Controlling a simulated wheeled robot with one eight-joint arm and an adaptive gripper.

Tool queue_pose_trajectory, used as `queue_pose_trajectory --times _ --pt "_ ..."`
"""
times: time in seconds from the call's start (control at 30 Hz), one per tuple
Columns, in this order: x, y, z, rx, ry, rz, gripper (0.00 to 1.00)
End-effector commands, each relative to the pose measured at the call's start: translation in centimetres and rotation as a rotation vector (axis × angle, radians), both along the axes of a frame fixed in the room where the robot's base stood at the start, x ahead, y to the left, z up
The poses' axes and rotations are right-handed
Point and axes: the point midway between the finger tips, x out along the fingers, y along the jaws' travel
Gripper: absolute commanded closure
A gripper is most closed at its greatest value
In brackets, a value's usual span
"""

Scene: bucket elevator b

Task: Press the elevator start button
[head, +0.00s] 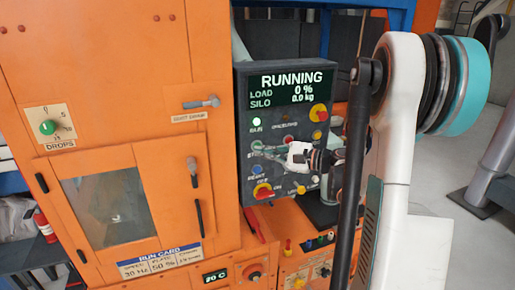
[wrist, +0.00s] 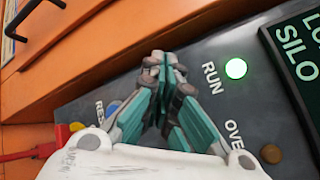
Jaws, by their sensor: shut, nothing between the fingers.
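The dark control panel (head: 279,111) hangs right of the orange cabinet. Its screen (head: 291,87) reads RUNNING, load 0 %, silo 0.0 kg. The green RUN lamp (head: 257,121) is lit; it glows in the wrist view too (wrist: 236,68). My gripper (head: 263,150) reaches in from the right, with its fingertips at the START label's place below the RUN lamp. In the wrist view its teal fingers (wrist: 163,62) are together and empty, close in front of the panel. The start button is hidden behind the fingers, so I cannot tell whether they touch it.
A red and yellow knob (head: 318,112) is at the panel's right. The cabinet has a handle (head: 202,103) and a green DROPS knob (head: 47,127).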

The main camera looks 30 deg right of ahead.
Motion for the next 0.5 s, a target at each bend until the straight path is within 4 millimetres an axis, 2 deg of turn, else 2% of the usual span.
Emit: queue_pose_trajectory --times 0.3,0.5 --pt "-2.9 0.6 0.0 0.0 0.0 -0.001 1.0" --pt "-4.1 1.0 0.0 0.0 0.0 -0.001 1.0"
